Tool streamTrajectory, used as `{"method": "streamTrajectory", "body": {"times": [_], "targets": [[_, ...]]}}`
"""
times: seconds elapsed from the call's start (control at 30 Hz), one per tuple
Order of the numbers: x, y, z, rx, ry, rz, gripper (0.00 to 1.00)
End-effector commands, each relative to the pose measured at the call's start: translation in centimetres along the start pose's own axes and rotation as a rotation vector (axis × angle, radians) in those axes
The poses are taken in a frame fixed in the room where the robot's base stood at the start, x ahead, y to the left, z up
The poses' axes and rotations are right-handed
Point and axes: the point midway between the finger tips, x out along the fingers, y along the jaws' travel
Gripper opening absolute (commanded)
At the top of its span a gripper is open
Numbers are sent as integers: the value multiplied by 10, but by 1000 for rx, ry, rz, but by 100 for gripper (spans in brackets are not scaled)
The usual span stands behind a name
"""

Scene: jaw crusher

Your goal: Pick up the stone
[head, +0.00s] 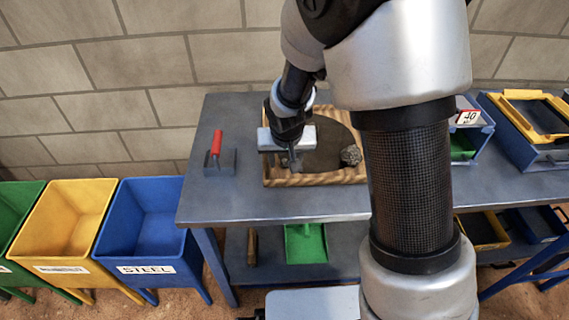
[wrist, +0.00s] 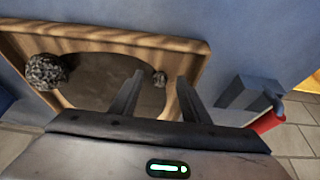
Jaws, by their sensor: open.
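Nothing is held. I cannot tell how high the fingertips are above the small stone.
Blue (head: 150,222) and yellow (head: 68,222) bins stand left of the table. A blue box labelled 40 (head: 470,130) and a yellow-framed box (head: 535,115) stand to the right.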

Motion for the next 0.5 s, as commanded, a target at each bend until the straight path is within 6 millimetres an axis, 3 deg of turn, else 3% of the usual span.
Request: {"method": "streamTrajectory", "body": {"times": [0.3,0.5], "targets": [[7,0,0,-1,0,0,42],[7,0,0,-1,0,0,9]]}}
